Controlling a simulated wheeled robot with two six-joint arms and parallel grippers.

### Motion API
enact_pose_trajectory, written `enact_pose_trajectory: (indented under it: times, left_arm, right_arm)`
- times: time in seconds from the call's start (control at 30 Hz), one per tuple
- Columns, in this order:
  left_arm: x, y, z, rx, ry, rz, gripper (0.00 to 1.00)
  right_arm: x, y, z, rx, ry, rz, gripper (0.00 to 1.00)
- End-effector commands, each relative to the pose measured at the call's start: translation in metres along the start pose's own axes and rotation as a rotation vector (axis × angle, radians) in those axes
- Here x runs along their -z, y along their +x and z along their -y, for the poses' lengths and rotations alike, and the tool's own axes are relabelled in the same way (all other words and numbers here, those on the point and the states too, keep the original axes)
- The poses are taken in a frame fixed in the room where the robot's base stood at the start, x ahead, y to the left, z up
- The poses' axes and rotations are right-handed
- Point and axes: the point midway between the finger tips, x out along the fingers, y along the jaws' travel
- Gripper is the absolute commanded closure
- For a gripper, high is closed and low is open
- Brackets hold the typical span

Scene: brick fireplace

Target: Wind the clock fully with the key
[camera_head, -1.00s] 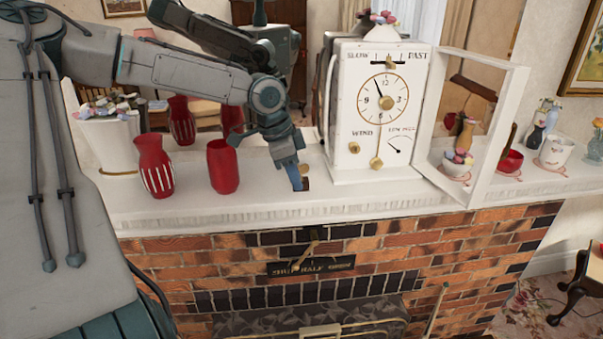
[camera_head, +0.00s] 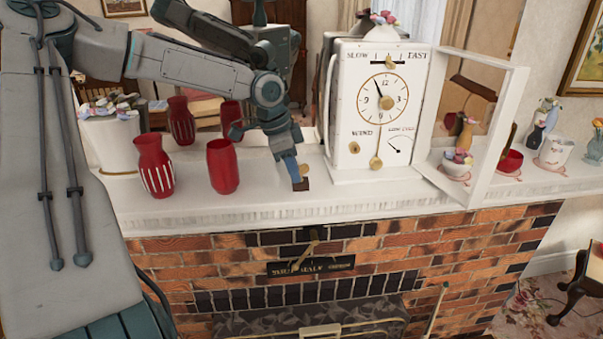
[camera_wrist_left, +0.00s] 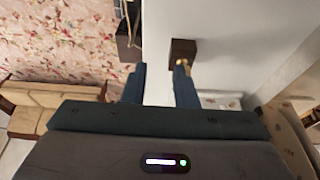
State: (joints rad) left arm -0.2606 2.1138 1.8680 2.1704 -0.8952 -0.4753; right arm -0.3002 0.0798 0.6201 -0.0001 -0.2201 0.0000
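The white clock (camera_head: 382,100) stands upright on the white mantel, its dial facing me. Below the dial is the WIND label with a brass winding hole (camera_head: 354,147) under it. A small brown block (camera_head: 301,185) with a brass piece, seemingly the key (camera_head: 304,170), is on the mantel left of the clock. My left gripper (camera_head: 291,172) points down right beside them and partly hides them. In the left wrist view its fingers (camera_wrist_left: 159,75) are apart with nothing between them; the brown block (camera_wrist_left: 183,50) and brass piece (camera_wrist_left: 184,64) lie at the right fingertip. My right gripper is out of view.
Red vases (camera_head: 223,166) and a white planter (camera_head: 110,140) stand left on the mantel (camera_head: 250,205). The clock's open white door frame (camera_head: 502,130) juts out at right, near cups and small vases. The mantel's front edge drops to the brick fireplace.

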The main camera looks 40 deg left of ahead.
Motion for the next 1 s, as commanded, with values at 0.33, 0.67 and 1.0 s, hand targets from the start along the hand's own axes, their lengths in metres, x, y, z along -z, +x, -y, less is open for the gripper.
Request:
enact_pose_trajectory:
  times: [0.33, 0.67, 1.0]
  left_arm:
    - [0.0, 0.0, 0.011, 0.001, -0.001, 0.001, 0.74]
    - [0.0, -0.001, 0.022, 0.005, -0.001, -0.001, 0.74]
    - [0.001, -0.002, 0.032, 0.01, 0.0, -0.004, 0.74]
  right_arm:
    - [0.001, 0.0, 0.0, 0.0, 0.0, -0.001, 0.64]
    - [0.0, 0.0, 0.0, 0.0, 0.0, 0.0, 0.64]
    - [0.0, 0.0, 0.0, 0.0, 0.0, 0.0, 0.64]
